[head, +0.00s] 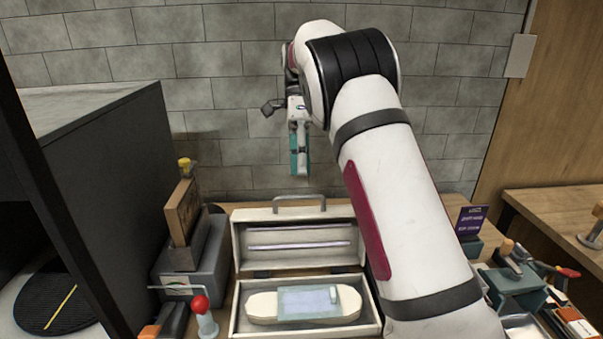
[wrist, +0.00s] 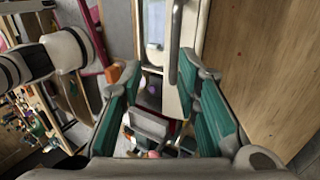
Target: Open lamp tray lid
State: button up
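The lamp tray is a cream box (head: 306,327) on the table in the head view. Its lid (head: 300,262) stands raised at the back, with two pale lamp tubes (head: 299,246) along its inner face. A grey handle (head: 299,197) is on the lid's top edge. My gripper (head: 299,172) points down above the handle, apart from it. In the wrist view the teal fingers of my gripper (wrist: 165,80) are spread and hold nothing. A grey bar, which looks like the handle (wrist: 174,45), shows ahead of the fingertips beside the pale lid (wrist: 189,55).
A pale insole-shaped piece with a light blue panel (head: 309,301) lies in the tray. A lever with a red knob (head: 200,304) and a grey box with a wooden block (head: 183,211) stand left. A purple sign (head: 470,222) and tools stand right. A tiled wall (head: 225,130) is behind.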

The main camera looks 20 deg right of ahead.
jog(key=shift+r, duration=0.1)
grip_shut()
notch_tip(320, 180, up, 4)
jog(key=n+t+h+p, duration=0.4)
jog(key=n+t, duration=0.6)
jog(key=n, duration=0.8)
notch_tip(320, 180, down, 9)
jog(key=y+p, duration=0.1)
jog(key=p, duration=0.2)
jog(key=shift+w+p, duration=0.2)
jog(key=shift+p, duration=0.2)
